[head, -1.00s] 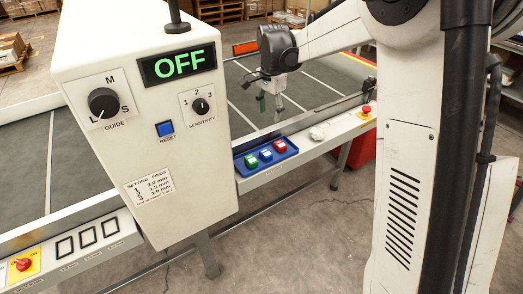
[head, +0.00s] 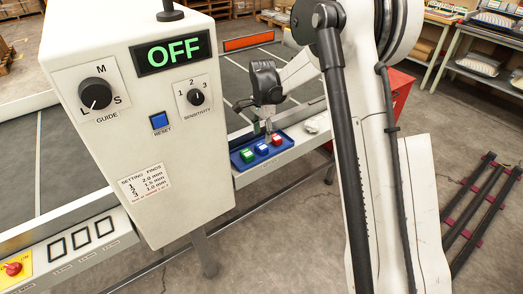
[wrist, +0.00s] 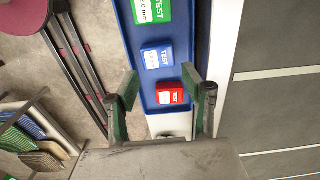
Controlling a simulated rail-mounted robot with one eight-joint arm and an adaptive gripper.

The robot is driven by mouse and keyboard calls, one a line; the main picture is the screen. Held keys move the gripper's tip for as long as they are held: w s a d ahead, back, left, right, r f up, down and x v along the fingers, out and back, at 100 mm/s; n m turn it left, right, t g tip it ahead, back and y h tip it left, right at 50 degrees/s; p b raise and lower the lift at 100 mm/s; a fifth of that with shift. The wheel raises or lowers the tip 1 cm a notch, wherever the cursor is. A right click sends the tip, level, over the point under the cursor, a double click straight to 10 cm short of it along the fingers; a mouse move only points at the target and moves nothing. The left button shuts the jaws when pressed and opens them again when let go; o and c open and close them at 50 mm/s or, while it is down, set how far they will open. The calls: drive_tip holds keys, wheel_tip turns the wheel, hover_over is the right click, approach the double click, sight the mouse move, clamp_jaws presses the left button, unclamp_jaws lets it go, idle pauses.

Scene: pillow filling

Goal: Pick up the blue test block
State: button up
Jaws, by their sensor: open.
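The blue test block (head: 261,149) sits in a blue tray (head: 238,164) between a green block (head: 247,155) and a red block (head: 276,139). In the wrist view the blue block (wrist: 157,57) lies beyond the fingertips, with the red block (wrist: 169,93) nearer and the green block (wrist: 151,10) farther, cut by the top edge. My gripper (wrist: 162,84) is open and empty, its fingers on either side of the tray's near part. In the head view my gripper (head: 268,138) hangs over the tray, close to the red block; its fingertips are partly hard to make out.
A white control box (head: 130,120) reading OFF stands left of the tray. A conveyor (head: 240,85) runs behind the tray. A red cabinet (head: 400,90) stands behind my arm.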

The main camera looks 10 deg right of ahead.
sight(262, 146)
drive_tip(key=shift+s+a+f+b, duration=0.1)
drive_tip(key=shift+f+b, duration=0.2)
drive_tip(key=shift+f, duration=1.1)
drive_tip(key=shift+s+a+f+b, duration=0.1)
drive_tip(key=shift+f+b, duration=0.15)
drive_tip(key=shift+f, duration=1.1)
drive_tip(key=c, duration=0.8)
